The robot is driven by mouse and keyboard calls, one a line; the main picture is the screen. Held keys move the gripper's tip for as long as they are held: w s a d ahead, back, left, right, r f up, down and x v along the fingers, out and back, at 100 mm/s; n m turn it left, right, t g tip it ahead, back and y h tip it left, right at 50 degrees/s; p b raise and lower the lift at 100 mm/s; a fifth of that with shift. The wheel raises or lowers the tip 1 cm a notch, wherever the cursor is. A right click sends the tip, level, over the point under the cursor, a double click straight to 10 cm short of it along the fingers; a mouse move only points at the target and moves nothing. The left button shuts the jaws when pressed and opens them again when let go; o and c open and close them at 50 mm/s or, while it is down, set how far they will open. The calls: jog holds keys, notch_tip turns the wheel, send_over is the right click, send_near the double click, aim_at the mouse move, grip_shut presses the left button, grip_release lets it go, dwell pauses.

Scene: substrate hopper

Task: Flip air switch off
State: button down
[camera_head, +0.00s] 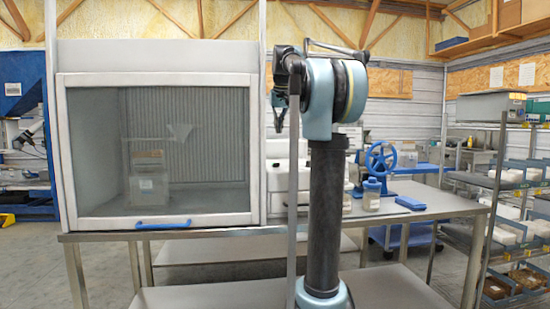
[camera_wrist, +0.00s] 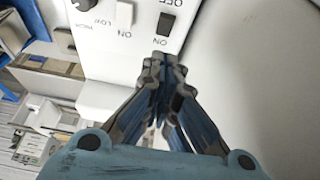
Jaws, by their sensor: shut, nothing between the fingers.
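A white control panel (camera_wrist: 140,45) fills the top of the wrist view. It has a black rocker switch (camera_wrist: 165,24) between OFF and ON labels. A second, lighter grey switch (camera_wrist: 124,14) is to its left, with an ON label below it. No air label is readable, so I cannot tell which is the air switch. My gripper (camera_wrist: 162,62) is shut and empty, its fingertips just below the black switch in the picture; contact cannot be told. In the head view my gripper (camera_head: 280,112) is beside the hood's right post, and the switches are not visible.
A dark knob (camera_wrist: 80,5) with LOW and HIGH labels is at the panel's upper left. A glass-fronted hood (camera_head: 155,150) with a blue handle (camera_head: 163,224) stands on a metal table (camera_head: 440,205). A bottle (camera_head: 371,195) and a blue handwheel (camera_head: 380,158) are right of my arm.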

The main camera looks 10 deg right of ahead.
jog(key=shift+w+r, duration=0.35)
jog(key=shift+w, duration=0.05)
send_over(276, 164)
jog(key=w, duration=0.2)
jog(key=f, duration=0.8)
jog(key=shift+w+d+f, duration=0.2)
jog(key=shift+d+f, duration=0.1)
jog(key=shift+d, duration=0.05)
jog(key=f, duration=0.3)
jog(key=shift+s, duration=0.4)
jog(key=shift+s+f, duration=0.2)
jog(key=shift+f, duration=0.5)
jog(key=shift+s+f, duration=0.1)
